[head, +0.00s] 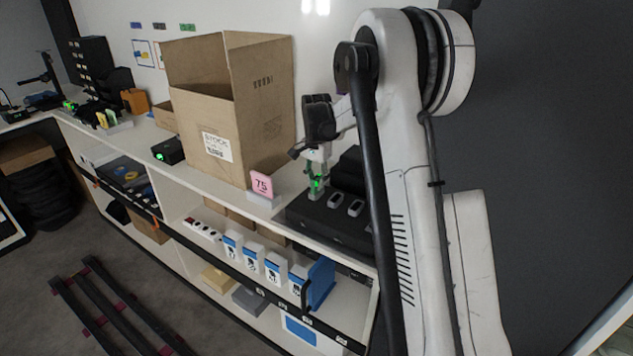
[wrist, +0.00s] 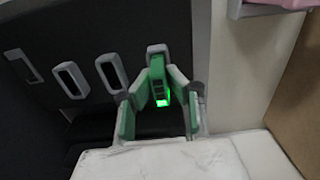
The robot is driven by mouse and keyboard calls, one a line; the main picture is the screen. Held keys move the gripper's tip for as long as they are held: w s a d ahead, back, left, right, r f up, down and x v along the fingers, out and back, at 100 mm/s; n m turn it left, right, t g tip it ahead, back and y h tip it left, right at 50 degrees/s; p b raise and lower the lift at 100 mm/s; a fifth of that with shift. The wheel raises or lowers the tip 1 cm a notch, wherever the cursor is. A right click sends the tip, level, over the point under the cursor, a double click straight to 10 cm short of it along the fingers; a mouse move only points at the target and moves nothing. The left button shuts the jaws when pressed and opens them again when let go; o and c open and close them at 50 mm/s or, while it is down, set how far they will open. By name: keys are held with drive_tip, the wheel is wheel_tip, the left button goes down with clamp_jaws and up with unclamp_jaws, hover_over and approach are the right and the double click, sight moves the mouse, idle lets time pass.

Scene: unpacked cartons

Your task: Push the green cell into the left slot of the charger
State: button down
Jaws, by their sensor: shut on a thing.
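The charger (head: 330,222) is a dark box on the white counter with grey-rimmed slots in its top. My gripper (head: 317,182) is over its left end, pointing down, and shut on the green cell (wrist: 157,70). In the wrist view the green-padded fingers (wrist: 161,84) stand on both sides of the cell, and a green light glows on it. The cell's far end meets the grey rim of the end slot (wrist: 157,48), the left one in the head view. I cannot tell how deep it sits. Other slots (wrist: 110,70) beside it look empty.
A pink card marked 75 (head: 262,185) stands just left of the charger, with a large open carton (head: 235,115) behind it. A black device with a green light (head: 168,151) is farther left. Blue-and-white boxes (head: 252,257) fill the shelf below.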

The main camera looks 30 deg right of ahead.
sight(317, 177)
drive_tip(key=shift+f, duration=0.1)
drive_tip(key=c, duration=1.6)
unclamp_jaws()
drive_tip(key=shift+c, duration=0.2)
wheel_tip(317, 177, up, 12)
drive_tip(key=s+a+r+n+t, duration=0.2)
drive_tip(key=s+a+r+n, duration=0.1)
drive_tip(key=s+a+r, duration=0.3)
drive_tip(key=s+a+n+t, duration=0.1)
drive_tip(key=s+a+n, duration=0.1)
drive_tip(key=s+a, duration=0.35)
drive_tip(key=s+a+n+t+b, duration=0.1)
drive_tip(key=s+a+n, duration=0.1)
drive_tip(key=s, duration=0.6)
drive_tip(key=s+a+n+t, duration=0.1)
drive_tip(key=s+a+n, duration=0.1)
drive_tip(key=s+a, duration=0.35)
drive_tip(key=s+a+f+n+t, duration=0.2)
drive_tip(key=s+f, duration=0.4)
drive_tip(key=s, duration=0.5)
drive_tip(key=shift+s+f+n+b, duration=0.2)
drive_tip(key=shift+f+n+b, duration=0.1)
drive_tip(key=shift+n, duration=0.3)
